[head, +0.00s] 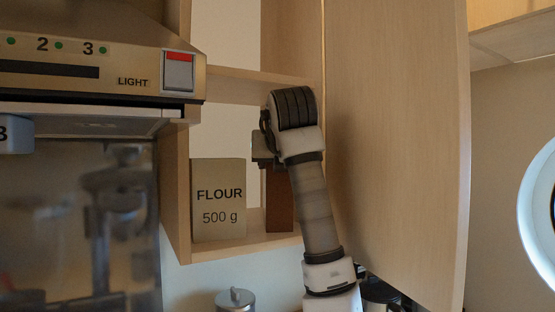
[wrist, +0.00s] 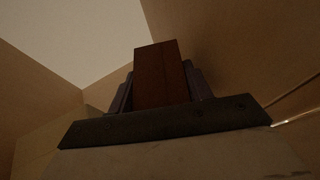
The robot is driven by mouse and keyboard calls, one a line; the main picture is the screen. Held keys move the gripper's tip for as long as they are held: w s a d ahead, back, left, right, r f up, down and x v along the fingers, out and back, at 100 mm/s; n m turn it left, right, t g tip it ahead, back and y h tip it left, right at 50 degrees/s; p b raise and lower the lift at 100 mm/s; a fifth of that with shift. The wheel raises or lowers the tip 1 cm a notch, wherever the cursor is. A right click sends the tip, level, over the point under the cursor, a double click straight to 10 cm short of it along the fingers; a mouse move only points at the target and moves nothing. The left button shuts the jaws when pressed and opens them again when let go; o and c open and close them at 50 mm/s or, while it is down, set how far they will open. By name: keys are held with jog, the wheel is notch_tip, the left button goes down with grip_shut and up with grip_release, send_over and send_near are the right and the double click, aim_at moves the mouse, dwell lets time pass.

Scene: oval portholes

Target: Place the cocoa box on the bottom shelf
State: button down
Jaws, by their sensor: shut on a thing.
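The cocoa box, a plain dark brown box (head: 280,205), stands upright in the bottom compartment of the open cupboard, right of the flour box (head: 218,200). Its upper part and right side are hidden by my gripper and arm in the head view. My gripper (head: 268,160) reaches in from the right, at the top of the box. In the wrist view the brown box (wrist: 160,75) sits between the two fingers, which are shut on it. The bottom shelf (head: 255,243) is pale wood; I cannot tell whether the box touches it.
A middle shelf (head: 250,75) lies just above my wrist. The open cupboard door (head: 395,150) stands close on the right of my arm. The cooker hood (head: 100,75) is at the left. A lidded metal pot (head: 236,299) stands below the cupboard.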

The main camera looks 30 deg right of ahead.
jog(key=shift+s, duration=0.1)
jog(key=shift+f, duration=0.15)
jog(key=c, duration=0.6)
grip_release()
jog(key=shift+s+r, duration=0.1)
jog(key=shift+r, duration=0.1)
jog(key=b+v, duration=0.4)
jog(key=v, duration=0.8)
jog(key=shift+f+b, duration=0.1)
jog(key=shift+b, duration=0.25)
